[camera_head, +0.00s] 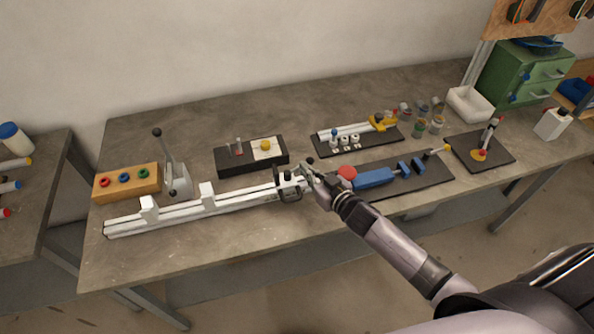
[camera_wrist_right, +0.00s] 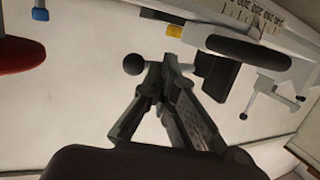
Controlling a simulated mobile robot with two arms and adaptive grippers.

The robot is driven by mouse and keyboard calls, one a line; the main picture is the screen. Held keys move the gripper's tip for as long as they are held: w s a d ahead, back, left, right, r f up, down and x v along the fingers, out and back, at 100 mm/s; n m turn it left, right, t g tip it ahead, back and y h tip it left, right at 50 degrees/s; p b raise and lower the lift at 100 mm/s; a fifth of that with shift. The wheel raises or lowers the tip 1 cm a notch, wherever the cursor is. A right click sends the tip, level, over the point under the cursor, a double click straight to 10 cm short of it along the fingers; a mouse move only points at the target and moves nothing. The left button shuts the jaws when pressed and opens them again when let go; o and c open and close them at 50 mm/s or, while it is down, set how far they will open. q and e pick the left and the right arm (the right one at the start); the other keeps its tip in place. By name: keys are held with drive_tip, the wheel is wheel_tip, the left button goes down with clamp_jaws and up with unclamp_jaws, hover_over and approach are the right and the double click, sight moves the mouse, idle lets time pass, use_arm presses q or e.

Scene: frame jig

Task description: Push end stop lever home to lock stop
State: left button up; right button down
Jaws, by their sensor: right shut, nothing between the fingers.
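A long pale rail (camera_head: 235,203) lies on the bench with a dark end stop (camera_head: 289,189) near its right end. A black ball knob (camera_head: 310,160), which looks like the tip of the end stop lever, shows just above my right gripper (camera_head: 312,173). In the right wrist view the black ball (camera_wrist_right: 133,64) sits right beside the shut fingertips (camera_wrist_right: 165,68); I cannot tell whether they touch. The lever's shaft is mostly hidden by the fingers. Dark parts of the stop (camera_wrist_right: 215,72) show just beyond the fingers. My left gripper is out of view.
A blue tool with a red disc (camera_head: 347,172) lies on a dark mat close to the right of my right gripper. A black tray (camera_head: 235,165) and a small rail fixture (camera_head: 355,138) stand behind. A toggle clamp (camera_head: 178,180) stands at left. The bench front is clear.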

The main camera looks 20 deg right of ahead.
drive_tip(key=w+n+y, duration=0.1)
drive_tip(key=n+g+y, duration=0.1)
drive_tip(key=n+y, duration=0.1)
drive_tip(key=shift+w+d+y, duration=0.3)
drive_tip(key=shift+w+d, duration=0.1)
drive_tip(key=shift+w+a, duration=0.15)
drive_tip(key=shift+r+b+x, duration=0.2)
drive_tip(key=shift+b+x, duration=0.05)
drive_tip(key=shift+x, duration=0.9)
drive_tip(key=shift+r+b+x, duration=0.2)
drive_tip(key=shift+x, duration=1)
drive_tip(key=shift+w, duration=0.2)
